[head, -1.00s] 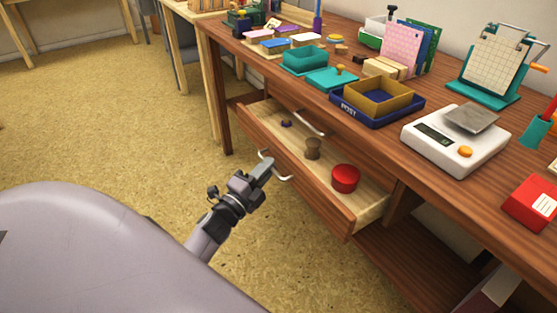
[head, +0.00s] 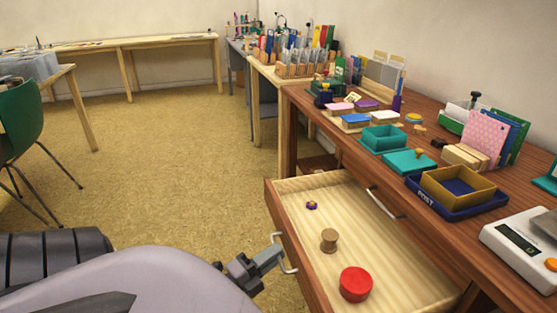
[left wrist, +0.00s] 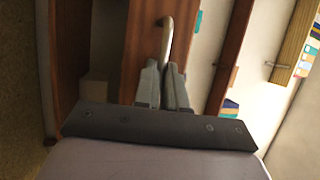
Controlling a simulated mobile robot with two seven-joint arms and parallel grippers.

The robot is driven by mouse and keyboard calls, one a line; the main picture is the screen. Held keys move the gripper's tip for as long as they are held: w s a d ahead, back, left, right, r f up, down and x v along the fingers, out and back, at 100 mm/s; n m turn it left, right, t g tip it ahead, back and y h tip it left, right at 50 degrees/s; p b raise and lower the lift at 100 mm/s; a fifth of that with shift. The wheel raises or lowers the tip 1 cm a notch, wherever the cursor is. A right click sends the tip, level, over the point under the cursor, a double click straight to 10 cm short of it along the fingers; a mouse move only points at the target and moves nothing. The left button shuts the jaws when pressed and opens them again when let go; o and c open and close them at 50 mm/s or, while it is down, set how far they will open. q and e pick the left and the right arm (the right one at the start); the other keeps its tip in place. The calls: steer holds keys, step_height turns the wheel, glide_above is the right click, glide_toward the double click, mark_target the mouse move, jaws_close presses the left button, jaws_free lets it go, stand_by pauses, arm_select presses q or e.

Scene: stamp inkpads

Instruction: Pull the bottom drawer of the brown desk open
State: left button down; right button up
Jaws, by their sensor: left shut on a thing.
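The brown desk (head: 440,140) stands on the right in the head view. Its bottom drawer (head: 300,255) is well out, with its pale wooden inside showing. It holds a red round tin (head: 355,284), a brown spool-like piece (head: 329,240) and a small purple piece (head: 311,205). My left gripper (head: 274,255) is shut on the drawer's metal handle (head: 287,266). In the left wrist view the fingers (left wrist: 163,85) close around the pale handle (left wrist: 168,35) in front of the brown drawer front. My right gripper is not in view.
A closed upper drawer's handle (head: 385,204) sits under the desk top, above the open drawer. Inkpads, a gold and blue tray (head: 458,187) and a white scale (head: 520,240) stand on top. A green chair (head: 20,125) is at left. The floor between is clear.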

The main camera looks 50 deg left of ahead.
arm_select(q)
steer(key=c, duration=1.2)
jaws_free()
steer(key=shift+s, duration=0.15)
steer(key=s, duration=0.4)
steer(key=s+f, duration=0.1)
steer(key=s, duration=0.1)
steer(key=shift+s+f, duration=0.1)
steer(key=shift+s, duration=0.3)
